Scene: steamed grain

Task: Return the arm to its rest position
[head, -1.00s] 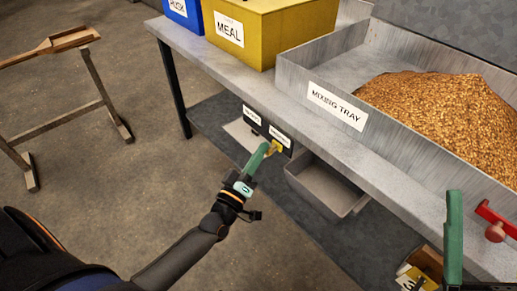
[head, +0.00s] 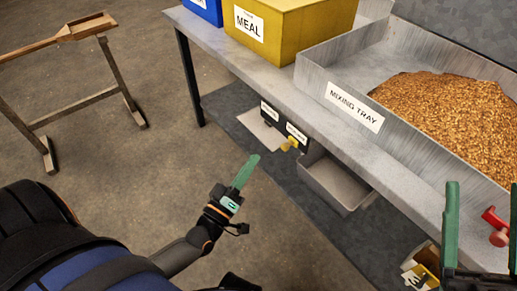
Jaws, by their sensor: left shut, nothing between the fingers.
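My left gripper (head: 246,171) is shut and empty, its green fingers together. It hangs over the open floor, in front of and apart from the black switch box (head: 283,130) under the table's edge. A yellow knob (head: 290,145) sits on the right part of that box. My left arm reaches in from the bottom left, bent, with its wrist low. My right gripper (head: 482,235) shows at the lower right edge with its two green fingers spread wide apart.
The metal table (head: 260,80) carries a yellow MEAL bin (head: 290,30), a blue bin (head: 205,10) and the mixing tray (head: 360,120) with grain (head: 450,105). A grey drawer (head: 335,185) hangs below. A wooden scoop on a stand (head: 85,28) is at left. The floor between is clear.

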